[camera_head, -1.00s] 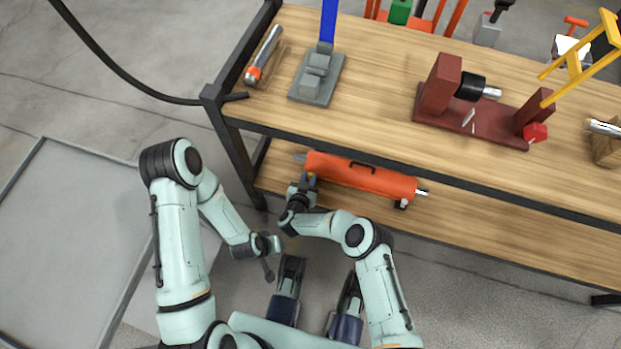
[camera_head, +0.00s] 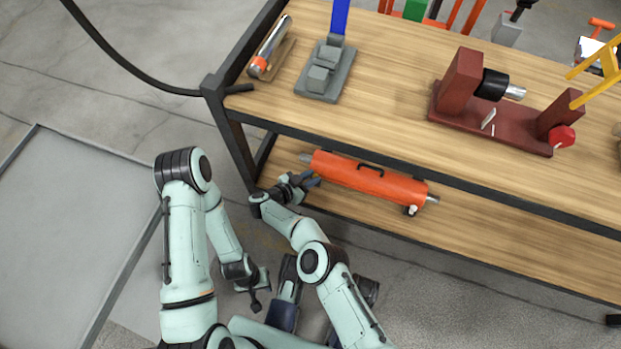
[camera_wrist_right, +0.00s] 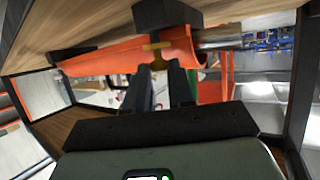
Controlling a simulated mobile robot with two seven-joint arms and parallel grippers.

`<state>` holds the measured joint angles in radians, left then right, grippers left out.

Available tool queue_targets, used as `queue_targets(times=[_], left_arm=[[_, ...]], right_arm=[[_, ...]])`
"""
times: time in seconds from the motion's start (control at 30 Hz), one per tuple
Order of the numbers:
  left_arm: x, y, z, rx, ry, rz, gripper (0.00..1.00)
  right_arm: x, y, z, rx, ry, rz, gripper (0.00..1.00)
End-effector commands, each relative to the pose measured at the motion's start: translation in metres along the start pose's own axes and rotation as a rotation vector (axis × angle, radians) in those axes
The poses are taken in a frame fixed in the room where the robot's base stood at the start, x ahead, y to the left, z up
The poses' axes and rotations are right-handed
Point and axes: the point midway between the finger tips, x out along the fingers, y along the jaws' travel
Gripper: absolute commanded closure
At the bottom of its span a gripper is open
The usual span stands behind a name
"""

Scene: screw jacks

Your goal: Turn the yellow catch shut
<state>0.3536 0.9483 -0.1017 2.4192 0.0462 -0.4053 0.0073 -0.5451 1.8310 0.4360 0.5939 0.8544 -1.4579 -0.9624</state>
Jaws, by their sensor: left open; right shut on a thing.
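The orange cylinder (camera_head: 368,180) lies along the lower shelf, with a dark handle on top and metal rod ends. My right gripper (camera_head: 308,182) is at its left end, and its fingers hide the catch in the head view. In the right wrist view, the small yellow catch (camera_wrist_right: 157,50) shows at the orange body (camera_wrist_right: 95,62), under a dark block. My right gripper (camera_wrist_right: 159,68) is shut on the catch there, its two dark fingers either side of it. My left gripper (camera_head: 257,288) is open and empty, low in front of the bench, away from the cylinder.
The bench's wooden top (camera_head: 390,100) overhangs the lower shelf (camera_head: 480,225). A black bench leg (camera_head: 232,145) stands left of my right gripper. On top are a grey jack (camera_head: 322,75), a dark red press (camera_head: 495,125) and a metal cylinder (camera_head: 272,45).

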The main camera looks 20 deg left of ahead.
Motion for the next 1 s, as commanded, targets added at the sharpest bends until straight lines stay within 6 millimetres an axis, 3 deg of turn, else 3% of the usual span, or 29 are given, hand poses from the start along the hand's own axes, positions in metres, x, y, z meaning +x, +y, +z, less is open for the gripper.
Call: queue_targets(times=[0.7,0.73,0.77,1.0], left_arm=[[0.0019,-0.0027,0.0033,-0.004,-0.013,-0.005,0.58],[0.0019,-0.0027,0.0033,-0.004,-0.013,-0.005,0.58],[0.0019,-0.0027,0.0033,-0.004,-0.013,-0.005,0.58],[0.0018,-0.0025,0.0032,-0.003,-0.012,-0.005,0.58]], right_arm=[[0.0007,-0.0002,0.0011,0.010,-0.002,0.028,1.00],[0.0007,-0.0002,0.0011,0.010,-0.002,0.028,0.67],[0.0007,-0.0002,0.0011,0.010,-0.002,0.028,0.57],[0.0004,-0.0005,0.0006,0.010,-0.001,0.027,0.55]])
